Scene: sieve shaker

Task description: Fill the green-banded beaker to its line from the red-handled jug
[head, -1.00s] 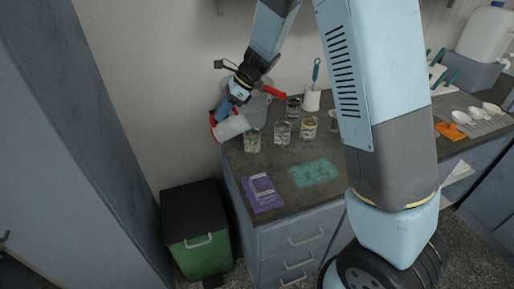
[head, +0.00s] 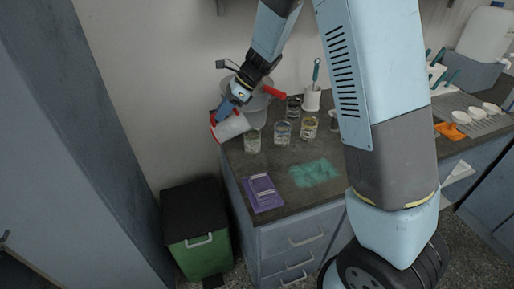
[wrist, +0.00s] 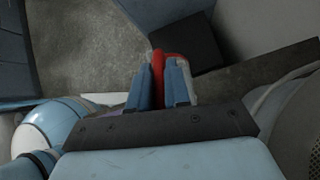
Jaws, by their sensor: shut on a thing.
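My gripper (head: 223,110) is shut on the red handle of a clear jug (head: 232,127), above the counter's left end. The jug lies strongly tilted, its handle side to the left and its other end toward a glass beaker (head: 252,141). In the wrist view the red handle (wrist: 168,56) sits between my fingers (wrist: 160,85). More beakers stand to the right: one in the middle (head: 282,132), one with a yellowish band (head: 309,128) and one behind (head: 293,107). I cannot make out which has the green band, nor any fill line or pouring stream.
A purple packet (head: 262,194) and a teal mat (head: 315,173) lie in front of the beakers. A green bin (head: 203,257) stands on the floor left of the counter.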

